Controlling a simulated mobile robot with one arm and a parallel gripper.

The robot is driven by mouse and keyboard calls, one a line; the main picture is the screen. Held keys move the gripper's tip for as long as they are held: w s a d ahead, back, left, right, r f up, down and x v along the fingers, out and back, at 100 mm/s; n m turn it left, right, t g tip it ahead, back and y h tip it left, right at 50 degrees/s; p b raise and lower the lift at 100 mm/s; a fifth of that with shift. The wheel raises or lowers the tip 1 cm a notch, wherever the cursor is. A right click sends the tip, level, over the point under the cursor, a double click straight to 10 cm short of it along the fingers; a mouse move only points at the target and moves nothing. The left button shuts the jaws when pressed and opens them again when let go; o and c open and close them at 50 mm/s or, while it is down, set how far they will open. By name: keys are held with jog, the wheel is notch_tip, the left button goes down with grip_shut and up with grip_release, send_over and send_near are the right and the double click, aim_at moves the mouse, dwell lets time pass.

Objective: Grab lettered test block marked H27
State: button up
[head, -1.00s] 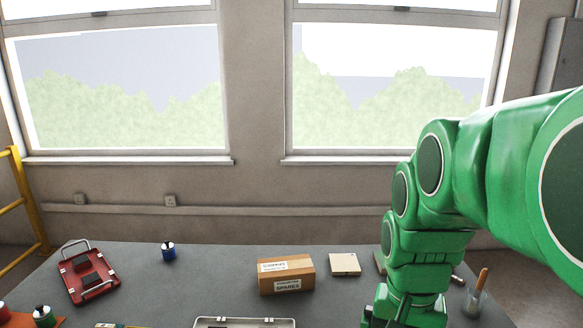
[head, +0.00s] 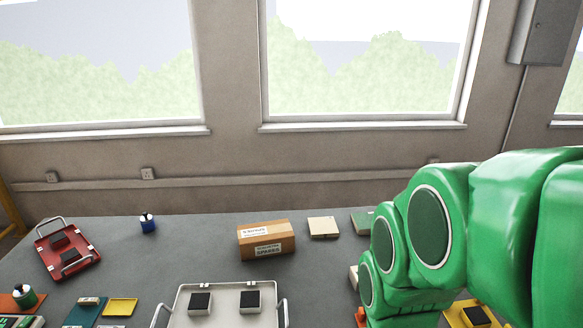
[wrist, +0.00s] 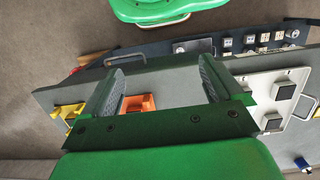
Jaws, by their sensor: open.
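No marking H27 can be read in either view, so I cannot tell which block it is. In the head view, two dark-topped blocks (head: 200,303) sit apart in a white tray (head: 225,312), and another dark-topped block (head: 476,316) sits in a yellow tray (head: 455,315). Dark blocks (head: 70,256) also lie in a red tray (head: 52,262). My gripper (wrist: 162,84) is open and empty in the wrist view, above the bench. Between its fingers an orange item (wrist: 137,103) partly shows; the white tray (wrist: 262,80) lies to the right.
A cardboard box (head: 266,240) marked SPARES and a pale tile (head: 323,227) stand towards the bench's back. A blue pot (head: 148,223) is back left. A dark control panel (wrist: 240,42) with switches runs along one bench edge. My arm hides the bench's right side.

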jog(key=shift+n+t, duration=0.5)
jog(key=shift+t, duration=0.4)
jog(key=w+d+f, duration=0.3)
jog(key=w, duration=0.9)
jog(key=w+d+f, duration=0.3)
jog(key=w+f, duration=0.1)
jog(key=w, duration=0.9)
jog(key=w+d+f, duration=0.4)
jog(key=w, duration=0.8)
jog(key=shift+w, duration=0.3)
jog(key=shift+w+d+f, duration=0.2)
jog(key=shift+w+f, duration=0.25)
jog(key=shift+f, duration=0.25)
jog(key=shift+w+d+f, duration=0.15)
jog(key=shift+f, duration=1.7)
jog(key=shift+w+d+f, duration=0.1)
jog(key=shift+d+f, duration=0.05)
jog(key=shift+f, duration=1.65)
jog(key=c, duration=1.3)
jog(key=shift+r, duration=0.15)
jog(key=shift+c, duration=0.2)
